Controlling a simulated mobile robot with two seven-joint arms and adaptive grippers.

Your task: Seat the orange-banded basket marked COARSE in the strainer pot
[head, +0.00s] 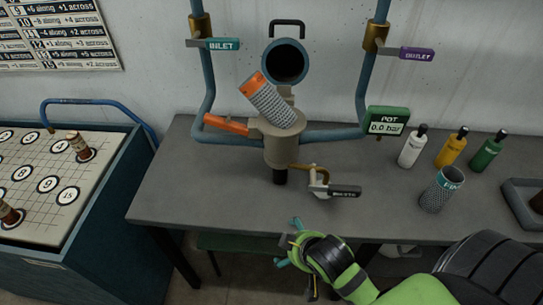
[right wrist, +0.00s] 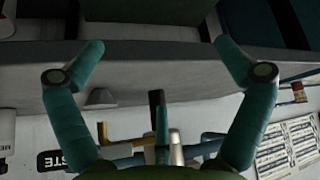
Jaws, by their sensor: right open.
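The orange-banded mesh basket (head: 270,103) leans at a tilt over the mouth of the strainer pot (head: 278,146), its orange end up and to the left. I cannot tell how far its lower end is inside, and no marking on it is readable. The pot's round lid (head: 285,63) stands open behind. My right gripper (head: 288,244) is open and empty in front of the table's front edge, below the pot and apart from the basket. The right wrist view shows its spread teal fingers (right wrist: 160,48) with nothing between them. My left gripper is not in view.
A black-handled drain valve (head: 340,191) juts out below the pot, near my right gripper. An orange lever (head: 226,124) sticks out left. A teal-banded basket (head: 442,190) and several bottles (head: 449,148) stand at right. The table's left part (head: 190,185) is clear.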

